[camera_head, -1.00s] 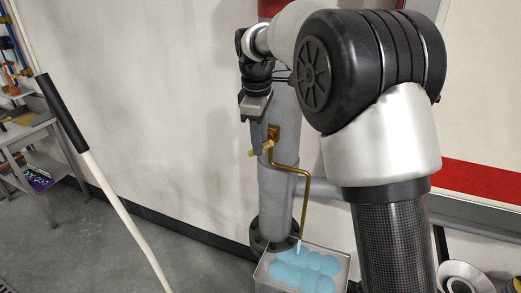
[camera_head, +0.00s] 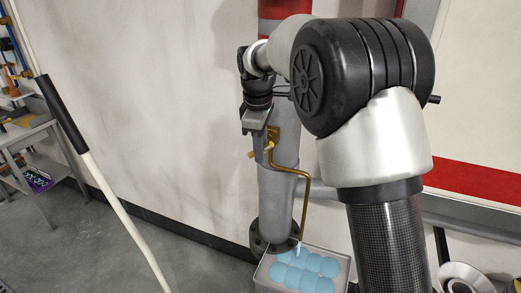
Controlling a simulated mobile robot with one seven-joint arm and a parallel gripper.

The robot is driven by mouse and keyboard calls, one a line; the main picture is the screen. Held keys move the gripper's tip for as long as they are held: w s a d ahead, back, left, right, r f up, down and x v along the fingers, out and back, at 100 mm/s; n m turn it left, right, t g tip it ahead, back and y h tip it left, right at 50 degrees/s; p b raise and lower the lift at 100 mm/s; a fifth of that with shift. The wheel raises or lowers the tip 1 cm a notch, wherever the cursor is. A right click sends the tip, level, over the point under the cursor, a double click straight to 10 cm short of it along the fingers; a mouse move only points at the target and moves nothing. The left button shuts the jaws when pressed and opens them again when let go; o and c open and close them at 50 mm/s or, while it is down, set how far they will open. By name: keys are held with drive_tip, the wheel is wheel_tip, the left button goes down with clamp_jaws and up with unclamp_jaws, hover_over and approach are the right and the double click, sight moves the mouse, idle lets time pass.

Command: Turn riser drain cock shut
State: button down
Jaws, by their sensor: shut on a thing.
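The riser is a grey vertical pipe (camera_head: 276,200) with a dark flange at its foot. A brass drain cock (camera_head: 267,152) sits on its front, and a bent brass drain tube (camera_head: 306,190) runs down from it. My gripper (camera_head: 260,155) points down at the cock, with its fingers around the upper part of the brass piece. It is shut on the cock; the exact contact is small in view. A pale blue stream (camera_head: 299,247) shows at the tube's lower end.
A metal tray (camera_head: 345,268) with blue rounded contents stands under the tube. A white pole with a black grip (camera_head: 62,115) crosses the left side. A grey workbench (camera_head: 30,130) stands at far left. The floor between is clear.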

drive_tip(key=shift+f+y+b, duration=0.15)
drive_tip(key=shift+y+b, duration=0.15)
drive_tip(key=shift+b, duration=0.15)
drive_tip(key=b, duration=0.1)
drive_tip(key=y+b, duration=0.1)
drive_tip(key=b, duration=0.1)
drive_tip(key=shift+d+f+t+y, duration=0.15)
drive_tip(key=shift+t+y, duration=0.15)
drive_tip(key=shift+t, duration=0.1)
drive_tip(key=y+b, duration=0.2)
drive_tip(key=b, duration=0.2)
drive_tip(key=shift+f+t, duration=0.2)
drive_tip(key=shift+t, duration=0.2)
drive_tip(key=y+b, duration=0.2)
drive_tip(key=b, duration=0.4)
drive_tip(key=shift+r+t+y, duration=0.15)
drive_tip(key=shift+t+y, duration=0.15)
drive_tip(key=shift+t, duration=0.1)
drive_tip(key=shift+r+m+y+b, duration=0.2)
drive_tip(key=shift+m+y+b, duration=0.1)
drive_tip(key=shift+b, duration=0.75)
drive_tip(key=shift+r, duration=0.15)
drive_tip(key=c, duration=1.7)
unclamp_jaws()
